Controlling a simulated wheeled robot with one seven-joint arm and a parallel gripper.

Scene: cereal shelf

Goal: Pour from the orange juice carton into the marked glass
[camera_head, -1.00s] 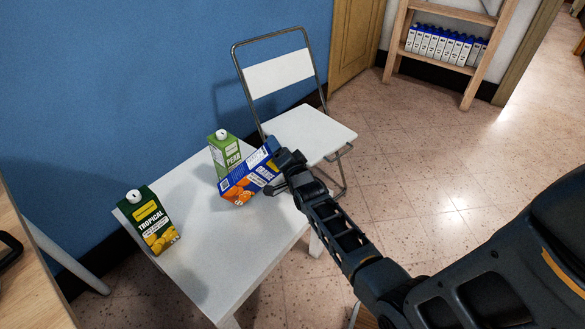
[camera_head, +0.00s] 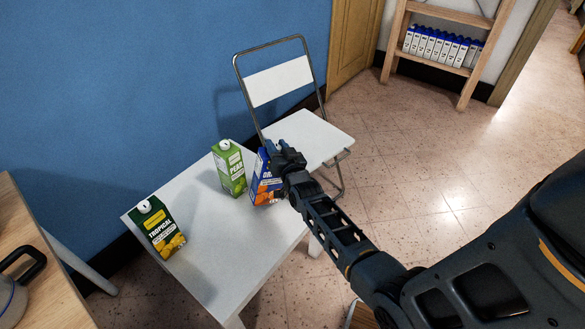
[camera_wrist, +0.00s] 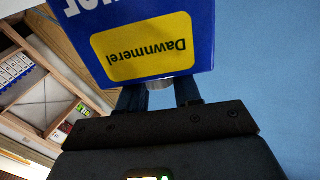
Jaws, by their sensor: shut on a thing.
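The orange juice carton (camera_head: 260,188), blue with orange pictures, is near the right edge of the white table (camera_head: 215,265), close to upright. My gripper (camera_head: 281,160) is shut on it near its top. Whether its base touches the table is not clear. In the wrist view, the carton (camera_wrist: 140,35) shows blue with a yellow label, upside down in the picture, between the two dark fingers (camera_wrist: 160,97). I see no marked glass in either view; it may be hidden.
A green pear carton (camera_head: 230,168) stands just left of the orange juice carton. A dark green tropical carton (camera_head: 159,229) stands at the table's left end. A folding chair (camera_head: 305,138) is behind. The table's front middle is clear. A kettle (camera_head: 14,298) sits on a wooden surface at left.

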